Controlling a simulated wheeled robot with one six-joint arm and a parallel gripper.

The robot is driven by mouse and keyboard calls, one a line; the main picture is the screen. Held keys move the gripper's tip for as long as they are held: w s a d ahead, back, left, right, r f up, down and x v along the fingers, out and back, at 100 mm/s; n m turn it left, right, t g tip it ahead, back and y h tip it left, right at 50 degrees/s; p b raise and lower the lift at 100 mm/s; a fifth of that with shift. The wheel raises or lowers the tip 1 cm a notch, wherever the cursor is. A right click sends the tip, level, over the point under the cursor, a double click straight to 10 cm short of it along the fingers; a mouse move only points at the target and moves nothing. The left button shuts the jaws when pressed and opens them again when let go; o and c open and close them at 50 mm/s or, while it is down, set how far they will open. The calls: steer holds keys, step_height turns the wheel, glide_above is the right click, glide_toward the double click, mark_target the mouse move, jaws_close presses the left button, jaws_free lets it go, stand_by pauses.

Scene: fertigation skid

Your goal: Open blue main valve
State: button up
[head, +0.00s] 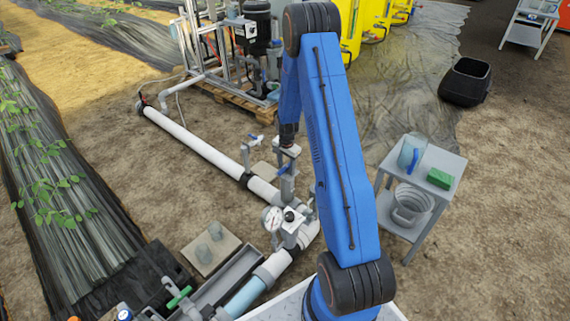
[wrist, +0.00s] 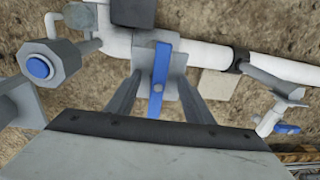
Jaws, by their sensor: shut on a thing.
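The blue main valve's lever (wrist: 159,85) is a flat blue bar with a round pivot, lying across a grey valve body (wrist: 174,62) in the wrist view. My gripper (wrist: 159,78) is over it, one finger on each side, and is shut on the lever. In the head view my gripper (head: 288,148) points down at the grey valve riser, where the blue lever (head: 283,169) shows just below it. The exact finger contact is hard to see.
A smaller blue-handled tap (head: 254,138) stands on the white pipe (head: 195,142), left of my gripper. A pressure gauge (head: 271,218) and a green-handled valve (head: 179,297) are nearer. A grey side table (head: 446,163) stands right. Bare ground lies left of the pipe.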

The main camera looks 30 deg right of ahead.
mark_target(287, 174)
steer(key=f, duration=0.1)
steer(key=s+f, duration=0.2)
steer(key=shift+s+a+f, duration=0.1)
steer(key=shift+a+f, duration=0.05)
steer(key=shift+a, duration=0.15)
steer(key=shift+w+r+g, duration=0.25)
steer(key=shift+r+g, duration=0.05)
steer(key=shift+w+r, duration=0.15)
steer(key=shift+w, duration=0.15)
steer(key=r, duration=0.1)
steer(key=d+r, duration=0.2)
steer(key=r, duration=0.1)
steer(key=shift+s+r, duration=0.1)
steer(key=shift+s, duration=0.05)
steer(key=shift+a+r, duration=0.1)
steer(key=shift+r, duration=0.1)
steer(key=shift+a, duration=0.25)
steer(key=shift+r, duration=0.15)
